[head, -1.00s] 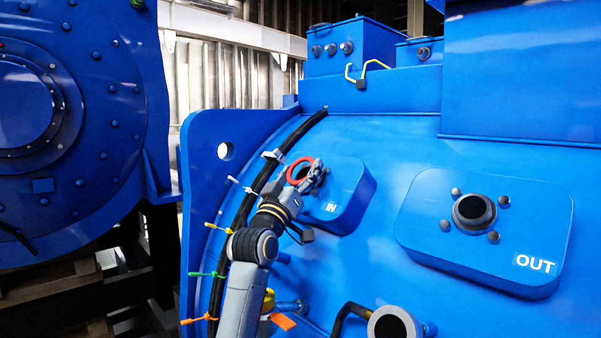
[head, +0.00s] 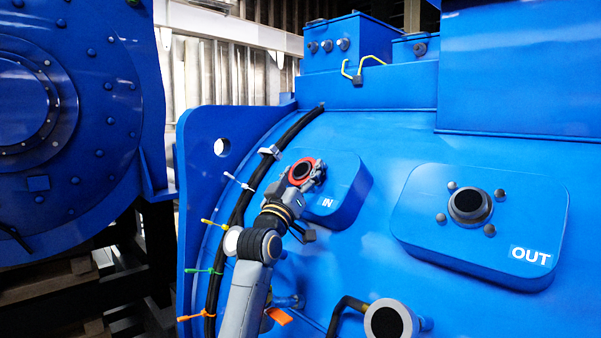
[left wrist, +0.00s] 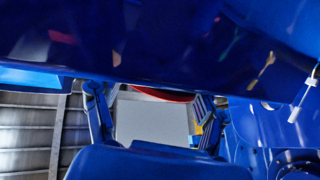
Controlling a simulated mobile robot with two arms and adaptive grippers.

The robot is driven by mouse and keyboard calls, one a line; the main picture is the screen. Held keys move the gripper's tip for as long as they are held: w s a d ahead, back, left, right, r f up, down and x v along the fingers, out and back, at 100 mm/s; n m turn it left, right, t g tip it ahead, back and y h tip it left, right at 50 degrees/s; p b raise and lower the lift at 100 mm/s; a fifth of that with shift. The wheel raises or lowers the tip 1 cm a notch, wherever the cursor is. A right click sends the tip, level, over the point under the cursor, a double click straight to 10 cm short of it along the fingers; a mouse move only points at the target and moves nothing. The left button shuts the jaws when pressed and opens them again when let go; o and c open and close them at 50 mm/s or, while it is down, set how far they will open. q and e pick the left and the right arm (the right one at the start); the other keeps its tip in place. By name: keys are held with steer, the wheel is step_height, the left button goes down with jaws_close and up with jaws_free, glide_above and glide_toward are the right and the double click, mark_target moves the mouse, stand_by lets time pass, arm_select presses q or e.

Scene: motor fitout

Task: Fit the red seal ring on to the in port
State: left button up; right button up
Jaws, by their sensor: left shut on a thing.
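The red seal ring (head: 301,172) is at the in port (head: 300,172) in the head view, and the port's dark opening shows inside it. Whether the ring is fully seated I cannot tell. My left gripper (head: 312,176) is shut on the ring at its right side, in front of the blue IN plate (head: 340,196). In the left wrist view a red strip of the ring (left wrist: 160,94) shows between the fingers, partly hidden by the blue surface. My right gripper is not in view.
The OUT port (head: 471,207) is on its own blue plate to the right. A black cable (head: 245,200) with coloured ties runs left of the IN plate. A pipe stub (head: 390,321) and an orange tag (head: 279,316) are below.

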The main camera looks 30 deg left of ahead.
arm_select(q)
steer(key=shift+f, duration=0.1)
steer(key=o, duration=0.9)
steer(key=shift+o, duration=0.2)
